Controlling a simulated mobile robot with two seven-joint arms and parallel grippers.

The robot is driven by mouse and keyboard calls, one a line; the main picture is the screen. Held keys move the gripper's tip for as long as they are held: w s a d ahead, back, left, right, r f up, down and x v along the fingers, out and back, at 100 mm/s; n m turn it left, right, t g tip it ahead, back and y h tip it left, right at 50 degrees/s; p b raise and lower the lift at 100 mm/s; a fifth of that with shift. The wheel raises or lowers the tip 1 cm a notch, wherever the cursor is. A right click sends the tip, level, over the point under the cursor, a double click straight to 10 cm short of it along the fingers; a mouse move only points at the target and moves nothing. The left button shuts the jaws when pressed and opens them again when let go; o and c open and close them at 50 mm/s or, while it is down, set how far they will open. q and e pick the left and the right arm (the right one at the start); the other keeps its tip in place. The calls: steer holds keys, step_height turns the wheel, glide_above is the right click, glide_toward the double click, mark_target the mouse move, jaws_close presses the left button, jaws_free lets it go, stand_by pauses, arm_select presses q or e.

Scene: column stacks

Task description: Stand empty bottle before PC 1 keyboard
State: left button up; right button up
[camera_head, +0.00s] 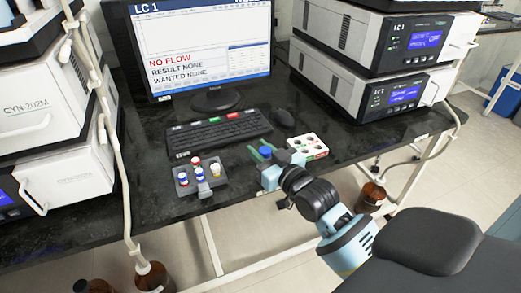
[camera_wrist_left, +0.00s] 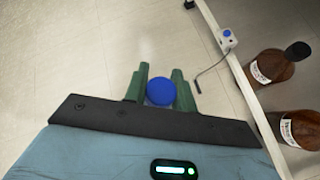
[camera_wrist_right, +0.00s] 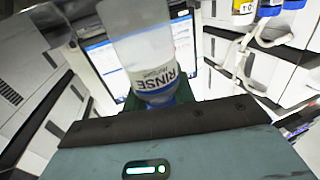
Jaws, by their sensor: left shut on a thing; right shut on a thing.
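My right gripper (camera_head: 262,157) is above the front edge of the dark bench, to the right of the keyboard's front. It is shut on a clear bottle (camera_wrist_right: 150,45) with a "RINSE" label, held by its blue end between the green fingers. In the head view only a blue part of it (camera_head: 265,151) shows clearly. The black keyboard (camera_head: 220,130) lies before the LC 1 monitor (camera_head: 205,50). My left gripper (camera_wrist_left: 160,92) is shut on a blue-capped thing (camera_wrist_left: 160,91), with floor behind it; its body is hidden. The left gripper is out of the head view.
A grey rack (camera_head: 198,178) with blue-, red- and white-capped vials stands in front of the keyboard. A white tray (camera_head: 308,147) is just right of my right gripper, and a mouse (camera_head: 284,118) behind. Instruments flank both sides. Brown bottles (camera_head: 372,195) stand on the floor.

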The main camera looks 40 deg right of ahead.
steer(key=o, duration=0.8)
steer(key=shift+f, duration=0.1)
steer(key=shift+r, duration=0.2)
steer(key=s, duration=1.2)
steer(key=shift+d, duration=0.1)
arm_select(q)
steer(key=shift+r, duration=0.1)
arm_select(e)
steer(key=shift+f, duration=0.15)
